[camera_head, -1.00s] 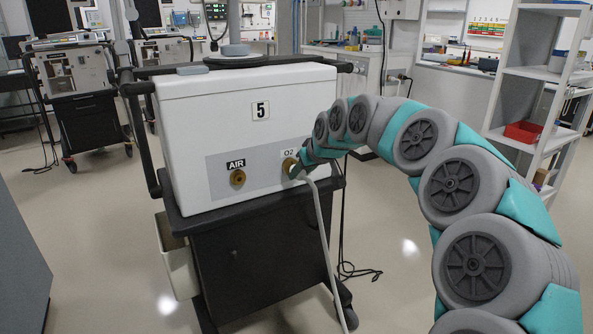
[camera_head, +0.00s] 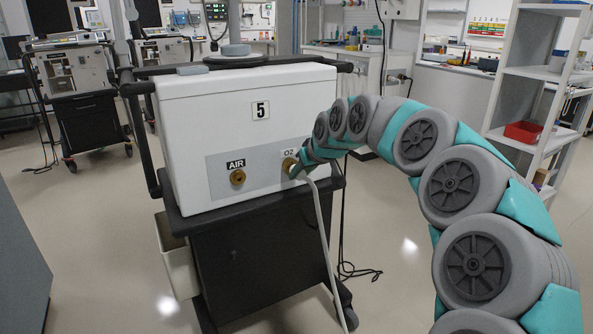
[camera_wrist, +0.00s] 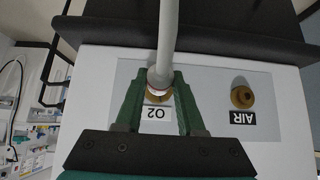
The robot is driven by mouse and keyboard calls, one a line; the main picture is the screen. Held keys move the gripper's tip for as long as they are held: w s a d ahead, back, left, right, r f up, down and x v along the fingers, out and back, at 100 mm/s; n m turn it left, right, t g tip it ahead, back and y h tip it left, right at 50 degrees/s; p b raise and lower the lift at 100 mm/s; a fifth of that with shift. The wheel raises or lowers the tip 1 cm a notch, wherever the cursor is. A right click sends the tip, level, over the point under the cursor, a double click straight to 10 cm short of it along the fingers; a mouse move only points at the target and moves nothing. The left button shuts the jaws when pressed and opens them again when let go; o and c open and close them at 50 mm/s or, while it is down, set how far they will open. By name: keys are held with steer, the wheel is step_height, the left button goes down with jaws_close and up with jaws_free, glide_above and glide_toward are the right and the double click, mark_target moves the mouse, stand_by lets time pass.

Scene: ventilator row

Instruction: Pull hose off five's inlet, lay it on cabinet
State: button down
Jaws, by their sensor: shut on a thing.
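The ventilator marked 5 (camera_head: 245,115) is a white box on a dark cart. Its panel has a brass AIR port (camera_head: 237,177), which is bare, and a brass O2 inlet (camera_head: 288,164). The O2 inlet also shows in the wrist view (camera_wrist: 158,97), partly covered by the hose end. The pale grey hose (camera_head: 324,240) hangs from there toward the floor; it also shows in the wrist view (camera_wrist: 167,40). My gripper (camera_wrist: 159,80) is shut on the hose end at the O2 inlet, one green finger on each side. The head view hides most of the fingers (camera_head: 297,168).
A grey cabinet side (camera_head: 20,260) stands at the left edge. A shelf unit with a red bin (camera_head: 523,132) stands at the right. Another ventilator cart (camera_head: 85,115) is behind at left. A dark cable lies on the floor beside the cart.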

steer(key=shift+s+d+b, duration=0.35)
steer(key=shift+s+d, duration=0.15)
steer(key=shift+s, duration=0.2)
steer(key=shift+s+d+b, duration=0.3)
steer(key=shift+s+d, duration=0.15)
steer(key=shift+s, duration=0.25)
stand_by(1.8)
steer(key=shift+s+d+b, duration=0.45)
steer(key=shift+s+d, duration=0.25)
steer(key=shift+s, duration=0.3)
steer(key=shift+s+d+b, duration=0.4)
steer(key=shift+s+d, duration=0.25)
steer(key=shift+s, duration=0.35)
